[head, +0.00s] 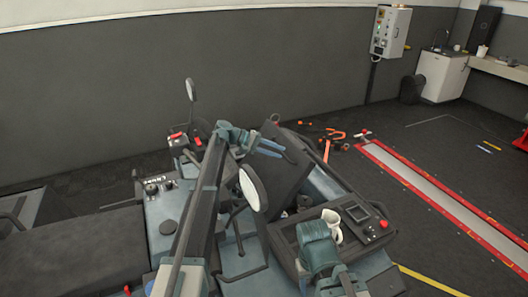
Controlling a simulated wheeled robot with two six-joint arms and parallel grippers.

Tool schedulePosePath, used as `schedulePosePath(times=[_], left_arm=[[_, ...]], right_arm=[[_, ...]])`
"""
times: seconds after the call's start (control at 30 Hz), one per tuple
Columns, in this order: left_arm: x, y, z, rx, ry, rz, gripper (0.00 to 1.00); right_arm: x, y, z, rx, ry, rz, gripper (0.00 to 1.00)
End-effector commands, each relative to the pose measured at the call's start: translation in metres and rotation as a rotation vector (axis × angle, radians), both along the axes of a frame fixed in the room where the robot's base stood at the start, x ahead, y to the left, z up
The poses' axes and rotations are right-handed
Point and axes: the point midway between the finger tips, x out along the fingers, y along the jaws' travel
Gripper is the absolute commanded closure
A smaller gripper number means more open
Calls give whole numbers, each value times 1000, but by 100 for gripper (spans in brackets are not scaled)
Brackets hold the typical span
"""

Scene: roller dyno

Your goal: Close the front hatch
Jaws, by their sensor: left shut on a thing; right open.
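The front hatch (275,168) is a dark panel on the vehicle, standing tilted up and open. Beneath it the opening is partly hidden. My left gripper (272,149) is at the upper part of the hatch, its blue fingers shut on the panel's edge. My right gripper (317,248) is low in the view, over the vehicle's console and away from the hatch.
A round mirror (252,188) stands close to my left arm. Orange tools (327,147) lie on the floor behind; a red-edged floor track (440,200) runs right.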

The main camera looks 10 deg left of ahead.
Motion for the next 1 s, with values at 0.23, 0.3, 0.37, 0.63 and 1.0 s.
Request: schedulePosePath(times=[0.23,0.3,0.37,0.63,1.0], left_arm=[[22,-27,-1,-32,-14,7,100],[24,-30,-2,-32,-14,7,100],[25,-33,-2,-32,-13,6,100],[27,-36,-2,-32,-13,6,100],[25,-36,-3,-32,-13,5,55]], right_arm=[[0,0,-8,-1,0,2,50],[0,0,-8,-1,0,3,50],[0,0,-9,-1,0,3,50],[0,0,-9,-1,0,3,50],[0,0,-9,-1,0,3,50]])
